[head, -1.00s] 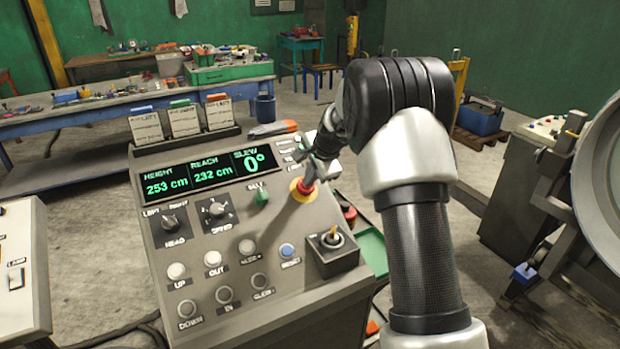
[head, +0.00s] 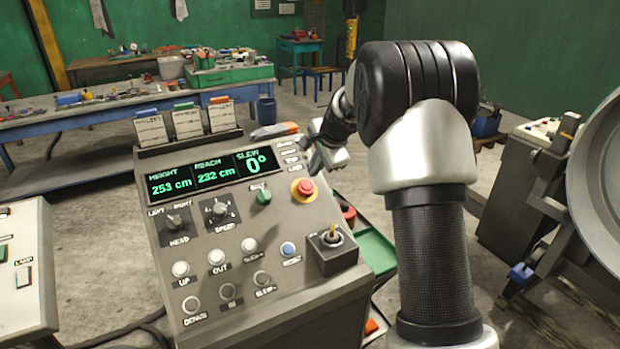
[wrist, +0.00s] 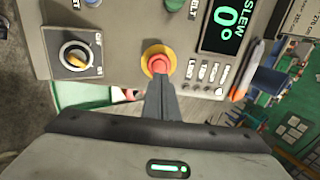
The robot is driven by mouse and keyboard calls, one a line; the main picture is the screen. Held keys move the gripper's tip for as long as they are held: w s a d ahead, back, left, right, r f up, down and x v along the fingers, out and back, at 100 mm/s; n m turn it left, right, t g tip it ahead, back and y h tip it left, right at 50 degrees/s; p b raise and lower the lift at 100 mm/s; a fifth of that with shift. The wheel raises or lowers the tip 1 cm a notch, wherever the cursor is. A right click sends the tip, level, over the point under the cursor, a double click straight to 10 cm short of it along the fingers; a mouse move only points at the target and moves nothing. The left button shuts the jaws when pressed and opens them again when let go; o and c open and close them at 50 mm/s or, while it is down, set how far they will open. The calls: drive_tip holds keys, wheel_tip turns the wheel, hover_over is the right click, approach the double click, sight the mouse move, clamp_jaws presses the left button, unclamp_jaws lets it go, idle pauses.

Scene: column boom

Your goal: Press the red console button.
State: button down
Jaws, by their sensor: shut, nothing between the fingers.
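The red console button (head: 305,187) sits in a yellow ring at the upper right of the sloping grey console panel (head: 205,275). It shows whole in the head view, and in the wrist view as a red cap (wrist: 158,59). My gripper (head: 312,166) is just above and right of the button in the head view, clear of its cap. In the wrist view my shut fingers (wrist: 160,82) point at the button, with their tips overlapping its lower edge. They hold nothing. The exact gap to the cap cannot be told.
The display (head: 212,172) reads height 253 cm, reach 232 cm, slew 0°. A tool with an orange end (head: 275,131) lies at the console's top edge.

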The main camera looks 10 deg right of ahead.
drive_tip(key=v, duration=0.6)
drive_tip(key=shift+d+r, duration=0.2)
drive_tip(key=shift+s+r, duration=0.1)
